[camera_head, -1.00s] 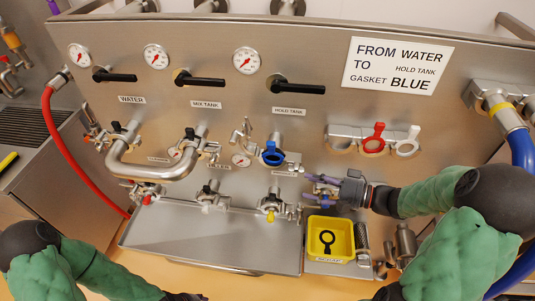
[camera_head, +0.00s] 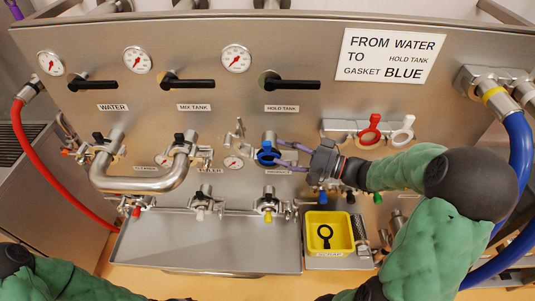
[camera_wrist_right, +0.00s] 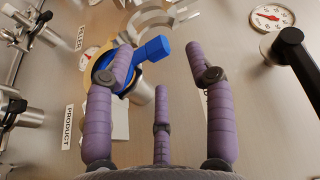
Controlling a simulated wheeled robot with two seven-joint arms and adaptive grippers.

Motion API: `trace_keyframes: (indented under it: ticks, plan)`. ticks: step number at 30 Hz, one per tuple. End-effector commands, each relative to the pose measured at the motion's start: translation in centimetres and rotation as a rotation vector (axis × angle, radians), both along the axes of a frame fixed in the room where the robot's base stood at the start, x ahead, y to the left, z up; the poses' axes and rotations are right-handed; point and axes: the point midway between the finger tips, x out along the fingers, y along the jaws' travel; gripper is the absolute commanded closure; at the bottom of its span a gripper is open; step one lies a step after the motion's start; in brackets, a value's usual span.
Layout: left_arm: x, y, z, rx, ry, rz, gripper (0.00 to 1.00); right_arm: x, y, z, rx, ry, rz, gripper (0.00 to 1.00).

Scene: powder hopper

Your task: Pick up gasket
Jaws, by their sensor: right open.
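The blue gasket (camera_head: 267,155) sits at the port under the HOLD TANK label, its round body on the pipe end. In the right wrist view its blue tab (camera_wrist_right: 153,48) points up and right between my fingers. My right gripper (camera_head: 284,154) is open beside the gasket, coming from the right, with its purple fingertips close to it. In the right wrist view my right gripper (camera_wrist_right: 160,62) has its left finger overlapping the gasket's ring; whether they touch is unclear. My left arm shows at the lower left, but its gripper is out of view.
The sign (camera_head: 390,58) names gasket blue. A red gasket (camera_head: 369,132) and a white gasket (camera_head: 402,134) hang on a rack at right. A yellow tray (camera_head: 312,243) holds a black gasket (camera_head: 325,234). A bent steel pipe (camera_head: 140,184) sticks out at left.

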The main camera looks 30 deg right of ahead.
Motion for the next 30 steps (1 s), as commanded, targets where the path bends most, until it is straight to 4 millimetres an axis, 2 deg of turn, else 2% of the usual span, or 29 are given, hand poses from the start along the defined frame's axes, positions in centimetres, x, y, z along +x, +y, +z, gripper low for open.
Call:
trace_keyframes:
  ticks: [5, 13, 23, 24, 27, 30]
  plan:
    - [0.0, 0.0, -0.3, 0.000, 0.000, 0.000, 0.53, 1.0, 0.8, -0.2, 0.001, 0.001, 0.004, 0.45]
    - [0.0, 0.0, -0.8, 0.000, 0.000, 0.000, 0.53, 3.8, 2.7, -0.3, 0.000, 0.000, 0.003, 0.45]
    - [0.0, 0.0, -0.9, 0.000, 0.000, 0.000, 0.53, 4.4, 3.0, -0.3, -0.001, 0.001, 0.000, 0.45]
    - [0.0, 0.0, -0.9, 0.000, 0.000, 0.000, 0.53, 4.4, 3.0, -0.3, -0.001, 0.001, 0.000, 0.48]
    - [0.0, 0.0, -0.9, 0.000, 0.000, 0.000, 0.53, 4.4, 3.0, -0.3, -0.001, 0.001, 0.000, 0.76]
    - [0.0, 0.0, -0.9, 0.000, 0.000, 0.000, 0.53, 4.4, 3.0, -0.3, 0.000, 0.000, 0.000, 1.00]
